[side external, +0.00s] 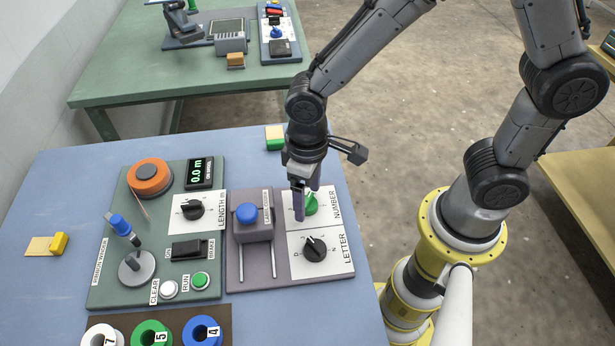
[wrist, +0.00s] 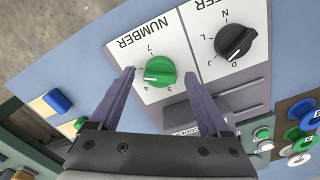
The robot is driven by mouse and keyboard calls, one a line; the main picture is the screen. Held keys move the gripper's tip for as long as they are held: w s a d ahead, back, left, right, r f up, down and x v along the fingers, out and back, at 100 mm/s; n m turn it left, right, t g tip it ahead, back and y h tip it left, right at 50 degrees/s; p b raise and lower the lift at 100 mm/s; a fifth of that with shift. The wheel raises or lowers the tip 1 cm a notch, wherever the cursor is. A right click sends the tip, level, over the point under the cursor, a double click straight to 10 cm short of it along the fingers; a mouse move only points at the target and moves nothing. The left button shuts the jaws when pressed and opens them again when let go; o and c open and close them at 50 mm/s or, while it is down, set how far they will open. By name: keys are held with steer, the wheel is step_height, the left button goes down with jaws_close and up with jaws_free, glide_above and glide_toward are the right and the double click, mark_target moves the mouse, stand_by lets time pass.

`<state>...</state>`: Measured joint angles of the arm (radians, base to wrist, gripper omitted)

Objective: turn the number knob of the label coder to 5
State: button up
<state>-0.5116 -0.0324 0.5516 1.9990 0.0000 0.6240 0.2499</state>
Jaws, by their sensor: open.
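The green number knob (wrist: 160,71) of the label coder shows in the wrist view on a white panel marked NUMBER, with several digits around it. I cannot tell surely which digit its pointer faces. It also shows in the side external view (side external: 311,204), partly hidden by a finger. My gripper (side external: 306,201) is open and empty, pointing down at the knob. In the wrist view its two fingers (wrist: 160,75) appear on either side of the knob, with gaps. I cannot tell how far the fingertips are above the panel.
The black letter knob (side external: 315,250) sits beside the number knob on the same plate. The coder's blue-topped head (side external: 247,213) stands to its left. The ribbon winder board (side external: 115,277) lies further left. A yellow and green block (side external: 275,138) lies near the table's back edge.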

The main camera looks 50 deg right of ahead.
mark_target(308, 199)
step_height(308, 199, up, 14)
steer(key=shift+f, duration=0.25)
stand_by(0.3)
steer(key=s+d+r+m+t, duration=0.3)
steer(key=d+r, duration=0.4)
steer(key=d, duration=0.3)
steer(key=s+d+f+t, duration=0.2)
steer(key=s+d, duration=0.2)
steer(key=s, duration=0.3)
steer(key=shift+d+f+t, duration=0.25)
steer(key=shift+d+t, duration=0.05)
steer(key=shift+d, duration=0.1)
stand_by(1.7)
